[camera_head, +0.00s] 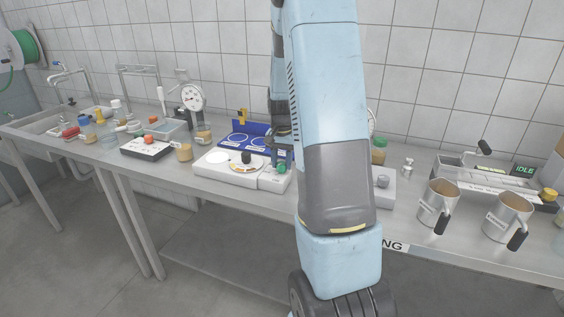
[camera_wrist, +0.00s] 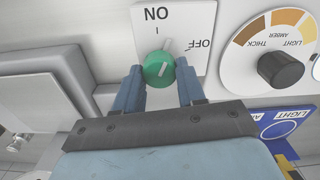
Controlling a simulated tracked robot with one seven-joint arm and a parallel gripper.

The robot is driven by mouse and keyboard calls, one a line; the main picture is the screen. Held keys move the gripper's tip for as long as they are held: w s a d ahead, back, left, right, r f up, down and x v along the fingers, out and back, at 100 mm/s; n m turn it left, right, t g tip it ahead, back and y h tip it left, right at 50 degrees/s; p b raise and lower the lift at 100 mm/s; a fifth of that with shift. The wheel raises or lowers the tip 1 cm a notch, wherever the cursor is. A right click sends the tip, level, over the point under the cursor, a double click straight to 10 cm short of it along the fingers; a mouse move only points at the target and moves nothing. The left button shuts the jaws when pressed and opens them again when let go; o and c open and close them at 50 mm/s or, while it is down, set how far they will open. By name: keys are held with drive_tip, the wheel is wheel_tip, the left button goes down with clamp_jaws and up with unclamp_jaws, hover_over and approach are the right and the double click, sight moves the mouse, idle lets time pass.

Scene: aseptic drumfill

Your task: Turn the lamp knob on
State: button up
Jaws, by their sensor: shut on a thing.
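The green lamp knob (camera_wrist: 158,69) is in the wrist view, on a white plate (camera_wrist: 185,15) with ON and OFF marks that read upside down. Its pale pointer leans up and right, between the ON tick and the OFF tick. My gripper (camera_wrist: 161,80) is shut on the knob, one blue finger on each side of it.
A dial with a black knob (camera_wrist: 281,68) and amber bands is close to the right in the wrist view. The head view shows a white dial unit (camera_head: 215,169), a blue board (camera_head: 232,128) and two metal jugs (camera_head: 437,205) on the bench.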

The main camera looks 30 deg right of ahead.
sight(281, 163)
drive_tip(key=shift+w+n, duration=0.1)
drive_tip(key=shift+n, duration=2.2)
drive_tip(key=o, duration=1.1)
drive_tip(key=shift+c, duration=0.2)
wheel_tip(281, 163, up, 14)
drive_tip(key=shift+f, duration=0.15)
